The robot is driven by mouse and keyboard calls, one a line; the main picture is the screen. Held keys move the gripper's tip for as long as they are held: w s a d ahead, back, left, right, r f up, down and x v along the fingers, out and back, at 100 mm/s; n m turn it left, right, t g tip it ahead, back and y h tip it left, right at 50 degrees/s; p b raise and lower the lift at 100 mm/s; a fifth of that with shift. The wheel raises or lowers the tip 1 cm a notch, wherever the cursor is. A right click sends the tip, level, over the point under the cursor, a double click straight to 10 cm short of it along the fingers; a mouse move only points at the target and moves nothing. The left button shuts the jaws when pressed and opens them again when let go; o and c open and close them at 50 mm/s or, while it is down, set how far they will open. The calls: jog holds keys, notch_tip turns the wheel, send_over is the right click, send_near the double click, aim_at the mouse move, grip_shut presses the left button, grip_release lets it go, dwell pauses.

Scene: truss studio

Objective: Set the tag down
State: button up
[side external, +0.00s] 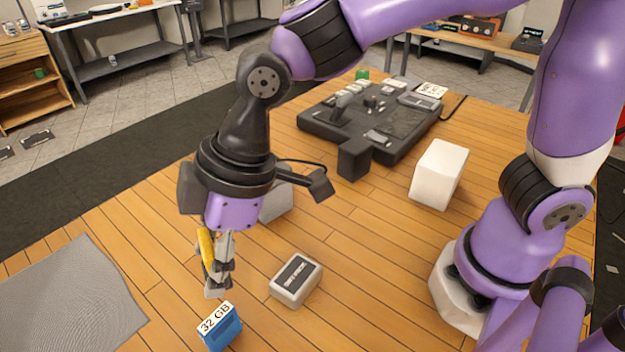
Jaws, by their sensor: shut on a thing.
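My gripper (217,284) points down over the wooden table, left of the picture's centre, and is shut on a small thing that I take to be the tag. The fingers hide most of it, and its shape cannot be made out. A narrow yellow strip (206,246) shows along the left side of the fingers; I cannot tell whether it belongs to the tag or the gripper. A blue box (222,331) marked "32 GB" stands just below the fingertips in the picture. I cannot tell how large the gap is.
A grey box with a dark label (296,281) lies right of my gripper. A white block (439,174) stands farther right. A dark workstation tray (336,126) with small items is at the back. A grey mat (70,300) lies at left. Bare wooden table (375,285) shows at centre right.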

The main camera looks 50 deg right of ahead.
jog(key=shift+s+a+f+n, duration=0.2)
jog(key=shift+s+a+n, duration=0.15)
jog(key=shift+a, duration=0.3)
jog(key=shift+w+f, duration=0.15)
jog(key=shift+f, duration=0.15)
jog(key=w+d+f, duration=0.1)
jog(key=w+f, duration=0.1)
jog(key=w, duration=0.1)
jog(key=w+d+f, duration=0.2)
jog(key=w, duration=0.1)
jog(key=w+d+f, duration=0.2)
jog(key=w, duration=0.1)
jog(key=shift+w+f, duration=0.25)
jog(key=shift+f, duration=2)
jog(key=shift+f, duration=0.15)
jog(key=o, duration=1)
